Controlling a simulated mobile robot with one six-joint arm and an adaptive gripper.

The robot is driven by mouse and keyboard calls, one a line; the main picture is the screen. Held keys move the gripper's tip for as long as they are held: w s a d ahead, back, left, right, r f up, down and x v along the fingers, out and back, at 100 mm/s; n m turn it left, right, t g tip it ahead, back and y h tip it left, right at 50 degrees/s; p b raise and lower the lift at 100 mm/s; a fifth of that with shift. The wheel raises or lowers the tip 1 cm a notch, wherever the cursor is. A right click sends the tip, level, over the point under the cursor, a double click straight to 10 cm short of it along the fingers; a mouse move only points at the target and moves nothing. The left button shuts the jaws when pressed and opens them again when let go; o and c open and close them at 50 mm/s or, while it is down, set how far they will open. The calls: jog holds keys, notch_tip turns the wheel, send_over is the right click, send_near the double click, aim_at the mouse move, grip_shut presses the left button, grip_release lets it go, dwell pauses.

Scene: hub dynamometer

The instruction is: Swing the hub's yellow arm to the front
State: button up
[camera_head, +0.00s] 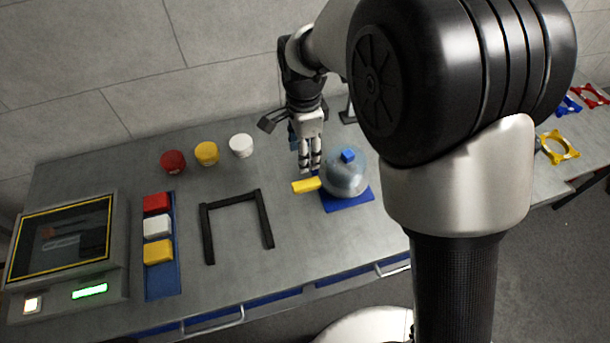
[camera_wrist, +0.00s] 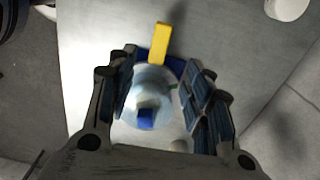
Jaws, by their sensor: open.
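The hub (camera_head: 345,175) is a pale, rounded dome with a blue block on top, standing on a blue base (camera_head: 348,200). Its yellow arm (camera_head: 306,185) sticks out to the left in the head view. In the wrist view the hub (camera_wrist: 155,85) lies between my fingers, and the yellow arm (camera_wrist: 160,42) points up, away from the palm. My gripper (camera_head: 310,165) is above the table, just behind the yellow arm and left of the hub in the head view. In the wrist view my gripper (camera_wrist: 160,80) is open, with nothing seen held. Whether a finger touches the hub is unclear.
A black frame (camera_head: 236,195) lies left of the hub. Red, yellow and white round caps (camera_head: 207,153) stand behind it. A blue tray (camera_head: 162,281) with coloured blocks and a display box (camera_head: 67,245) are farther left. Bare table lies in front of the hub.

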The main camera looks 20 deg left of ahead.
aim_at(304, 184)
notch_tip(304, 184, down, 13)
jog(key=b, duration=0.3)
jog(key=shift+w+b, duration=0.1)
jog(key=shift+b, duration=0.2)
jog(key=shift+c, duration=0.3)
grip_shut()
